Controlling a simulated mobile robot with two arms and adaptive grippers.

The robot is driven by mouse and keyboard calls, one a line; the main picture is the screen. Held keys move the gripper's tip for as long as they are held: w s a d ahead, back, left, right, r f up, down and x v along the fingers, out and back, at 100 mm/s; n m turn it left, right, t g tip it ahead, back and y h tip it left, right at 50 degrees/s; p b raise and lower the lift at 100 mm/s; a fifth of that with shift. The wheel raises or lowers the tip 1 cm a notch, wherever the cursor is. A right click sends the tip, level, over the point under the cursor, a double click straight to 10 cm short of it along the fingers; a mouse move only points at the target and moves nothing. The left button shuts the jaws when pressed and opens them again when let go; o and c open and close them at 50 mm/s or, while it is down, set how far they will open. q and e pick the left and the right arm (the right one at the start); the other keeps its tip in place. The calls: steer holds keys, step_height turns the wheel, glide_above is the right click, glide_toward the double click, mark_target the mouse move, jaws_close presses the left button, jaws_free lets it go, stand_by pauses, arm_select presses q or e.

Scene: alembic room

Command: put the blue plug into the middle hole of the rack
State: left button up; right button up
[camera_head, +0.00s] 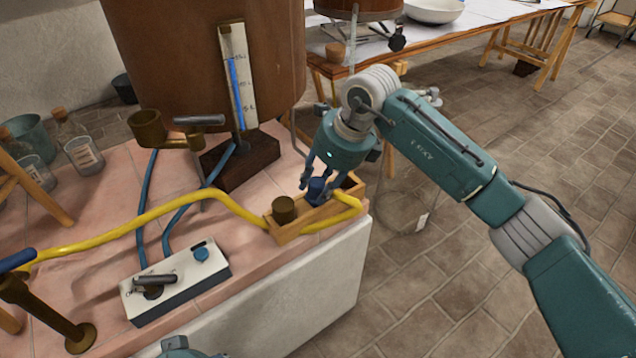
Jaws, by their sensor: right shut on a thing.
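The wooden rack (291,234) sits near the front right corner of the pink tiled counter. A dark brass-brown plug (284,209) stands in its left part. My right gripper (316,186) reaches down over the rack's middle and is shut on the blue plug (316,187). The plug is at the rack's middle; I cannot tell whether it is in the hole or just above it, as the fingers and rack wall hide its lower end. The rack's right part looks empty. A small piece of my left arm (185,347) shows at the bottom edge; its gripper is out of view.
A yellow hose (150,216) runs across the counter and around the rack. A white control box (175,282) with a lever stands at the front. A large copper vessel (180,60) with a gauge stands behind. Glass flasks (80,150) are at the left.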

steer(key=shift+f, duration=0.2)
stand_by(0.7)
steer(key=o, duration=1.3)
steer(key=shift+c, duration=0.2)
